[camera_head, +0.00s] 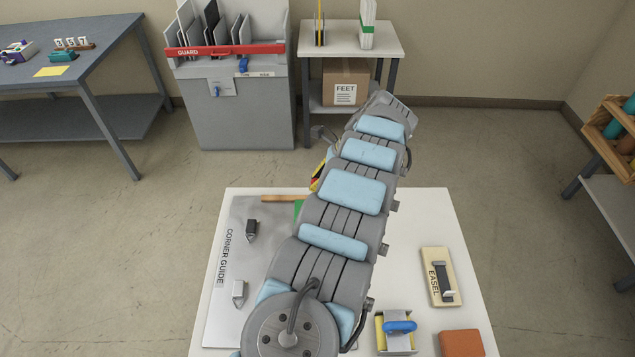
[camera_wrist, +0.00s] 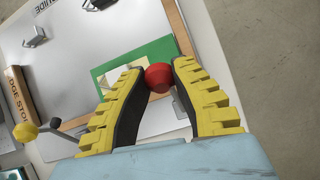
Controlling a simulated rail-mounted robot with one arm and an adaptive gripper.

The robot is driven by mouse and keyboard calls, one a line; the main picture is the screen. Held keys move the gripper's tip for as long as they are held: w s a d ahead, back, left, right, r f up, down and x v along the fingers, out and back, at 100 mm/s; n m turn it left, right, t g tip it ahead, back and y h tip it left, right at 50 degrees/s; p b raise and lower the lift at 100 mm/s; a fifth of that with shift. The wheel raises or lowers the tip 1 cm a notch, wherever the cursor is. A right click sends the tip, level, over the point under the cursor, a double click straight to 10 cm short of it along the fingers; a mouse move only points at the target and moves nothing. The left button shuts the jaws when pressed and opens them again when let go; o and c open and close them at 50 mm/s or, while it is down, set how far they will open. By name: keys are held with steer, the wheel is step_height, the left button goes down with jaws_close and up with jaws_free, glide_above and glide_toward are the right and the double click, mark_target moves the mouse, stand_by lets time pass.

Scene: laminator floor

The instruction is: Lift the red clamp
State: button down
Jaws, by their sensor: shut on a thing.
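The red clamp shows in the wrist view as a round red end (camera_wrist: 158,77); the rest of it is hidden or cannot be made out. My gripper (camera_wrist: 159,68) has yellow ribbed fingers with black inner pads, and the fingertips are shut on the red end from both sides. A green sheet (camera_wrist: 165,48) with a pale piece on it lies beyond the fingertips. I cannot tell how far the clamp is above the surface. In the head view my arm covers most of the gripper and the clamp.
A grey board marked CORNER GUIDE (camera_head: 222,285) with small clips lies on the white table (camera_head: 425,215). An EASEL block (camera_head: 434,262), a blue-handled item (camera_head: 400,327) and an orange-brown block (camera_head: 461,344) are at right. A yellow knob (camera_wrist: 28,131) is left of my fingers.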

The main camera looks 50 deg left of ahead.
steer(key=shift+w+d, duration=0.1)
steer(key=c, duration=0.8)
jaws_free()
step_height(320, 180, up, 10)
stand_by(0.4)
